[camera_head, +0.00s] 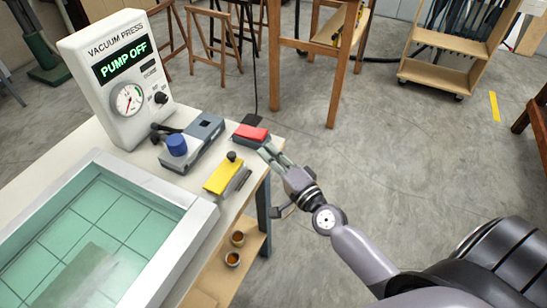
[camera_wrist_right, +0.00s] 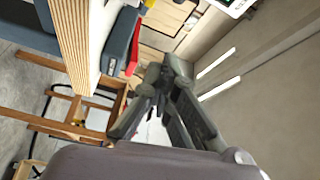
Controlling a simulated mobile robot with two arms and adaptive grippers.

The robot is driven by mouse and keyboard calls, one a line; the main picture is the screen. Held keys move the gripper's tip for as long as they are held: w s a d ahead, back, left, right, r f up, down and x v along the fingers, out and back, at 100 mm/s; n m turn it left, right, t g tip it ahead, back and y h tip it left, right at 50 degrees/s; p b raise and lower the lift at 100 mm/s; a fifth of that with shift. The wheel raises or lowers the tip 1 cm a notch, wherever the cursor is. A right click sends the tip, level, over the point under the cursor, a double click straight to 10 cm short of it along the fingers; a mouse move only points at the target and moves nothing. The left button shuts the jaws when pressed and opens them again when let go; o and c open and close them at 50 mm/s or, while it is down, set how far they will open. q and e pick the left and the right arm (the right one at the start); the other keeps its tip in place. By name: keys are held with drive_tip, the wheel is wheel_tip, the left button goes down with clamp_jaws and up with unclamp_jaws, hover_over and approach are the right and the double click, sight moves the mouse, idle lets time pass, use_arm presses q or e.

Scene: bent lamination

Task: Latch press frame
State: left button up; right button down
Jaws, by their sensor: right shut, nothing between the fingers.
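The press frame (camera_head: 205,215) is a pale rectangular rim around a teal, gridded membrane (camera_head: 115,215), at the lower left of the head view. A yellow block with a black knob (camera_head: 222,175) and a grey lever part sits beside the frame's right corner; it may be the latch, but I cannot tell its state. My right gripper (camera_head: 268,153) is shut and empty. It is at the table's right edge, close to a red-topped grey block (camera_head: 252,134); contact is unclear. The red part also shows in the right wrist view (camera_wrist_right: 134,48), beyond the fingers (camera_wrist_right: 155,88). My left gripper is not in view.
The vacuum press box (camera_head: 122,78) reads "PUMP OFF" and stands at the table's back. A grey device with a blue knob (camera_head: 177,145) lies before it. Small cups (camera_head: 233,258) stand on a lower shelf. The floor right of the table is open.

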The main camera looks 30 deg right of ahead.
sight(235, 157)
drive_tip(key=w, duration=0.3)
drive_tip(key=w+a+p, duration=0.1)
drive_tip(key=w, duration=0.1)
drive_tip(key=shift+w+r, duration=0.3)
drive_tip(key=s+a, duration=0.1)
drive_tip(key=a+f, duration=0.1)
drive_tip(key=shift+s+a, duration=0.35)
drive_tip(key=shift+a, duration=0.05)
drive_tip(key=shift+s+a, duration=0.2)
drive_tip(key=shift+a, duration=0.1)
drive_tip(key=s+a, duration=0.1)
drive_tip(key=s+a+p, duration=0.1)
drive_tip(key=a, duration=0.1)
drive_tip(key=shift+s+a, duration=0.2)
drive_tip(key=shift+s, duration=0.15)
drive_tip(key=shift+w, duration=0.1)
